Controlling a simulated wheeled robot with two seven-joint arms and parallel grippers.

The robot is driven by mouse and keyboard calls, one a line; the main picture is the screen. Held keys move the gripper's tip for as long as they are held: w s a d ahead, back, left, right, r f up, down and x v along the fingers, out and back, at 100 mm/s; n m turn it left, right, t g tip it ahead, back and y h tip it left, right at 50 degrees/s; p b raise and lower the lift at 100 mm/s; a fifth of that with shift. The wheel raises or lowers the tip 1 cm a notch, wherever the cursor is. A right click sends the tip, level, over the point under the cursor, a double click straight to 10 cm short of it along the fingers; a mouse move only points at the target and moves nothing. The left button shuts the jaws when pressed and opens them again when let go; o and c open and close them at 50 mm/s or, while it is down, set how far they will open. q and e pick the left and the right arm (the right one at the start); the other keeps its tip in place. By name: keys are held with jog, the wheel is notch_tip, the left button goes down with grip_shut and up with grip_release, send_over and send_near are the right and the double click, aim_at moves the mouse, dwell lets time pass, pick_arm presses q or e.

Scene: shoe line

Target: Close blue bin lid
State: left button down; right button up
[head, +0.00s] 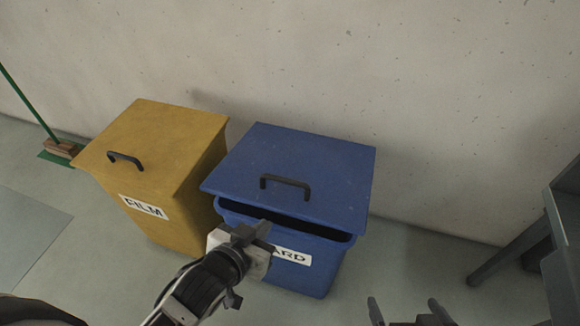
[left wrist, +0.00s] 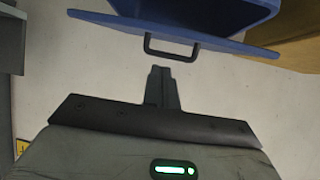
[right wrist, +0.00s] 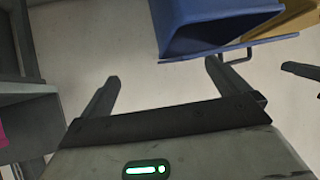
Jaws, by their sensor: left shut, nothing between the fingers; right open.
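The blue bin (head: 315,276) stands against the wall, its label partly hidden by my left gripper. Its blue lid (head: 320,160) is slightly raised at the front, with a dark gap above the bin's rim. The lid has a black handle (head: 285,182). My left gripper (head: 243,233) is shut and empty in front of the bin, below the handle in the head view. In the left wrist view the fingertips (left wrist: 162,72) point at the handle (left wrist: 172,50), apart from it. My right gripper (head: 407,308) is open and empty, low and right of the bin; it shows also in the right wrist view (right wrist: 162,75).
A yellow bin (head: 165,140) with a closed lid and a FILM label stands close on the left of the blue bin. A green-handled broom (head: 60,148) leans at the far left. A grey metal frame (head: 535,235) stands at the right.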

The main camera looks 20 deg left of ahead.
pick_arm(q)
jog(key=w+r+n+t+y+b, duration=0.1)
jog(key=w+r+t+b, duration=0.25)
jog(key=w, duration=0.25)
jog(key=shift+n+g, duration=0.3)
jog(key=shift+g, duration=0.05)
jog(key=x, duration=0.3)
jog(key=f+x, duration=0.1)
jog(key=x, duration=0.2)
jog(key=a+f+x, duration=0.1)
jog(key=x, duration=0.3)
jog(key=shift+s+f, duration=0.1)
jog(key=shift+s, duration=0.1)
jog(key=shift+f+b, duration=0.3)
jog(key=shift+f, duration=0.05)
pick_arm(e)
jog(key=shift+a+f+m+t+y, duration=0.15)
jog(key=shift+a+f, duration=0.15)
jog(key=shift+f, duration=0.2)
jog(key=shift+a+f+m+t+y, duration=0.15)
jog(key=shift+a+f, duration=0.15)
jog(key=shift+f, duration=0.2)
